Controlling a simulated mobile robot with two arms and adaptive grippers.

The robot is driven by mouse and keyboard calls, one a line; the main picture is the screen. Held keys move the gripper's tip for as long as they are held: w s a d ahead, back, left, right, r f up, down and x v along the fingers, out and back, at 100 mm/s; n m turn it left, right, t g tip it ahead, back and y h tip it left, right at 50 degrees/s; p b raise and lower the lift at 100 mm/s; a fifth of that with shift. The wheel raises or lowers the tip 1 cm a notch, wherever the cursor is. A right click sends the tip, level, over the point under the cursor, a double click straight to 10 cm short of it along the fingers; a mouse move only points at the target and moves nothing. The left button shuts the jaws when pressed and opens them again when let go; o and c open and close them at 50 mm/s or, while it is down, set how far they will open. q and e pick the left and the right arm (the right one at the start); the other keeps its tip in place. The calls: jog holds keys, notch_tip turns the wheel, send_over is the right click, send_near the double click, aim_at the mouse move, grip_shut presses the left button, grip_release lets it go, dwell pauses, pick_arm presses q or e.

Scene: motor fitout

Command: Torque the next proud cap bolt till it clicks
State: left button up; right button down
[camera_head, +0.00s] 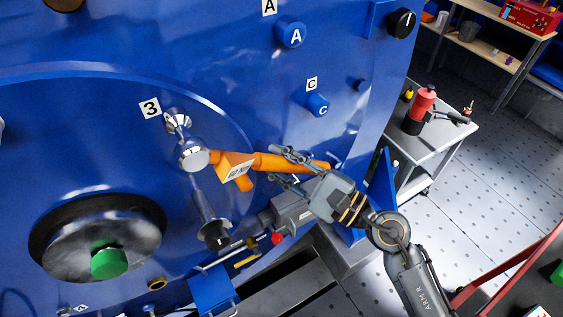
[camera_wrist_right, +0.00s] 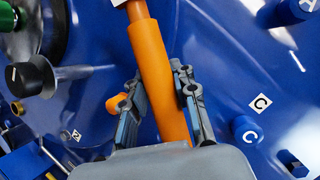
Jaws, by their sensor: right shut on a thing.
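My right gripper (camera_head: 279,167) is shut on the orange handle of a torque wrench (camera_head: 305,165). The handle also shows between my fingers in the right wrist view (camera_wrist_right: 152,60). The wrench lies roughly level across the blue motor face, with its silver round head (camera_head: 193,155) at the left, just below a silver bolt-like fitting (camera_head: 178,121) beside the label 3 (camera_head: 150,108). The head hides what is under it, so I cannot tell whether it sits on a bolt. My left gripper is not in view.
A dark round hub with a green centre (camera_head: 110,262) is at the lower left. A black knob (camera_head: 216,233) sticks out below the wrench. Blue knobs A (camera_head: 291,33) and C (camera_head: 318,105) stand out above. A grey cart (camera_head: 440,140) holds a red-and-black bottle at the right.

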jog(key=shift+w+a+r, duration=0.15)
jog(key=shift+s+a+f+m+t+b, duration=0.15)
jog(key=shift+s+a+f+m+b, duration=0.1)
jog(key=shift+f+m+b, duration=0.25)
jog(key=shift+s+a+f+m+t+b, duration=0.15)
jog(key=shift+a+f+m+b, duration=0.15)
jog(key=shift+b, duration=0.35)
jog(key=shift+s+a+f, duration=0.1)
jog(key=shift+a+f+b, duration=0.1)
jog(key=shift+f+b, duration=0.05)
jog(key=shift+b, duration=0.2)
jog(key=shift+s+a+f+m+t+y+b, duration=0.3)
jog(key=shift+s+a+f+m+t+b, duration=0.3)
jog(key=shift+m+b, duration=0.45)
jog(key=shift+a+f, duration=0.1)
jog(key=shift+f, duration=0.05)
